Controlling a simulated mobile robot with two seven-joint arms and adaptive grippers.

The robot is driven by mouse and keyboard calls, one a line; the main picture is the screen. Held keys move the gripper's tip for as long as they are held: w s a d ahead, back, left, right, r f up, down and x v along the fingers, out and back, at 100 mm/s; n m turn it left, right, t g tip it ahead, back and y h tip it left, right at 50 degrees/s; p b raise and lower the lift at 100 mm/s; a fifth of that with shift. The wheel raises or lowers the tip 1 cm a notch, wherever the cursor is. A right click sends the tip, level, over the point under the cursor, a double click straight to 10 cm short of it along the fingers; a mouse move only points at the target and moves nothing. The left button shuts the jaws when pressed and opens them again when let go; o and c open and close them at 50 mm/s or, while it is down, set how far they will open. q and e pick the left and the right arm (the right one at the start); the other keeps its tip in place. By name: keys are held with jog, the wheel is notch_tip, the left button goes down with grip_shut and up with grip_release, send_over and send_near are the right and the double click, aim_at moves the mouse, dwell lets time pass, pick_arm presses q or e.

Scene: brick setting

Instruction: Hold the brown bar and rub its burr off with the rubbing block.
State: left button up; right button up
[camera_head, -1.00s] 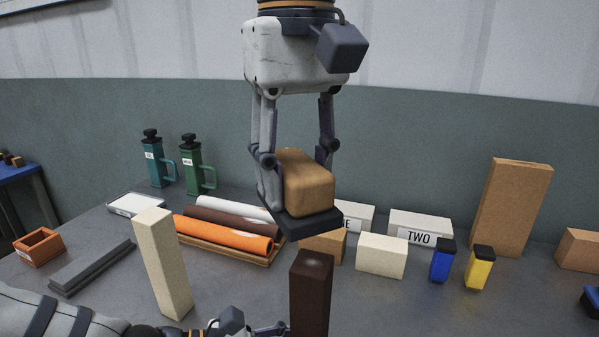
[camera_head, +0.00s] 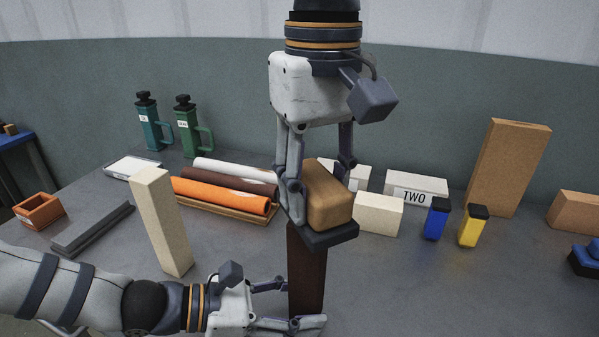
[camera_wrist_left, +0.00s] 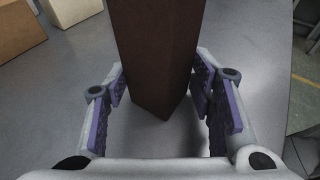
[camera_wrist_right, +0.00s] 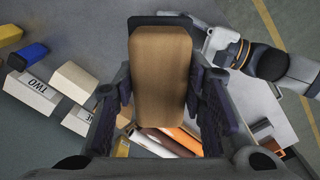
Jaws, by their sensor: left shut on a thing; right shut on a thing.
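The dark brown bar (camera_head: 307,268) stands upright on the table. My left gripper (camera_head: 303,304) is shut on its lower part, and the left wrist view shows the bar (camera_wrist_left: 158,60) between the finger pads. My right gripper (camera_head: 322,188) comes from above, shut on the rubbing block (camera_head: 332,212), which has a tan body and a dark flat sole. The block also fills the middle of the right wrist view (camera_wrist_right: 160,75). Its sole lies over the bar's top end and hides it, so the burr is not visible. I cannot tell whether sole and bar touch.
A cream upright block (camera_head: 162,222) stands left of the bar. Blue (camera_head: 436,220) and yellow (camera_head: 473,226) bottles stand right.

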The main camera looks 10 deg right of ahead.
jog(key=shift+s+d, duration=0.35)
jog(key=shift+d, duration=0.25)
jog(key=shift+w+a, duration=0.6)
jog(key=shift+a, duration=0.3)
jog(key=shift+w+a, duration=0.55)
jog(key=shift+a, duration=0.35)
jog(key=shift+r, duration=4.05)
pick_arm(q)
jog(key=o, duration=0.9)
jog(key=shift+o, duration=0.2)
